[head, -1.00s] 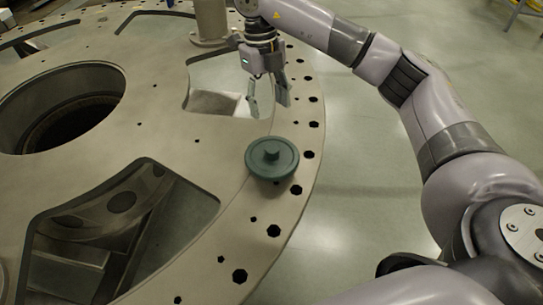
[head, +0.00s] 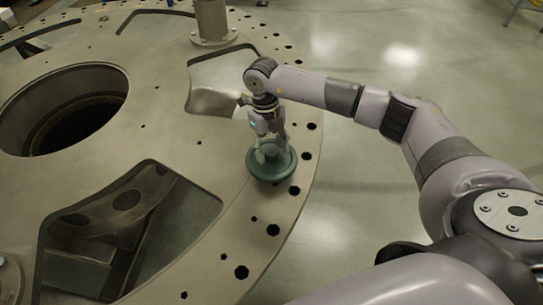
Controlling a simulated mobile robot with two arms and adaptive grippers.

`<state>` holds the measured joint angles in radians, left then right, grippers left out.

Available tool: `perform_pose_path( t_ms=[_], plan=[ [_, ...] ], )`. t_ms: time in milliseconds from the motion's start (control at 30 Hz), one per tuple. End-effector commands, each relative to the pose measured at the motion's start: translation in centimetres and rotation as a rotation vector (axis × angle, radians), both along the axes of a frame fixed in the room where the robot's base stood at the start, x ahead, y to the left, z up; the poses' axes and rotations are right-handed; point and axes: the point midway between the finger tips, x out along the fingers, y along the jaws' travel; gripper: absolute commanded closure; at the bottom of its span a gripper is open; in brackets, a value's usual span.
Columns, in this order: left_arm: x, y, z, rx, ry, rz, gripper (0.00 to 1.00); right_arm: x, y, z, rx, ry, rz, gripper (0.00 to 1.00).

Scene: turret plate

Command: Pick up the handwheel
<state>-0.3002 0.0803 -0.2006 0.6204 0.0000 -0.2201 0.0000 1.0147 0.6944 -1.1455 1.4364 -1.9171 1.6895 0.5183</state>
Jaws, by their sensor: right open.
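The handwheel (head: 271,171) is a round dark green disc lying flat on the outer rim of the turret plate (head: 225,215) in the head view. My right gripper (head: 272,154) points down directly over it, with its open fingers around or just above the hub. The gripper hides the hub and part of the far rim, and I cannot tell whether the fingers touch it. My left gripper is not in view.
The plate has a large round central opening (head: 70,125) and several wide cutouts, one (head: 120,225) left of the handwheel. A metal post (head: 211,20) stands on the plate behind. Open floor (head: 365,150) lies to the right.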

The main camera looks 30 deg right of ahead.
Motion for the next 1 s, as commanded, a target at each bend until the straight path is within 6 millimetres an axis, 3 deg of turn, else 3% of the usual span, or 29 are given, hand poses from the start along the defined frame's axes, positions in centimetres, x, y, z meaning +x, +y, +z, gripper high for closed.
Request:
perform_pose_path(
  t_ms=[200,1000],
  plan=[
    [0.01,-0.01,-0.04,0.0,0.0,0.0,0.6,0.01,0.02,-0.1,0.0,-0.001,0.0,0.46],
    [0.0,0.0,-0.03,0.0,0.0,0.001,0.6,0.02,0.01,-0.04,0.0,0.0,0.0,0.99]
  ],
)
